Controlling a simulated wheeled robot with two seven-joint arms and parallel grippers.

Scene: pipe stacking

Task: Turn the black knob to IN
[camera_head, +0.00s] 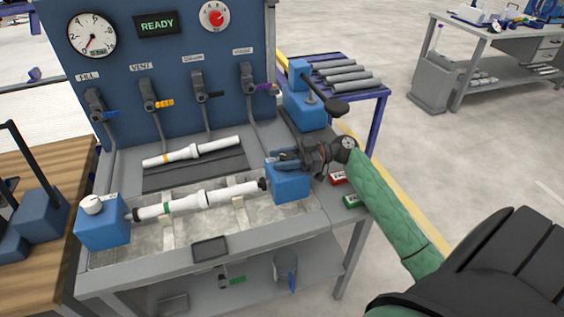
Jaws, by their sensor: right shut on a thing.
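My right gripper (286,159) reaches in from the right on a green-sleeved arm. Its fingers are shut at the top of the right blue block (290,185) of the test bench. The black knob there is mostly covered by the dark fingers, so its pointer and the IN mark cannot be read. The left blue block (103,225) carries a white knob (92,204) on top. A white pipe (180,204) with a green band lies between the two blocks. My left gripper is not in view.
A second white pipe (190,151) lies on a dark mat behind. The panel has a READY display (157,25), a gauge (92,36) and several coloured valves. A blue press with a black handle (338,107) stands behind the gripper. Red (338,178) and green (352,201) buttons sit beside it.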

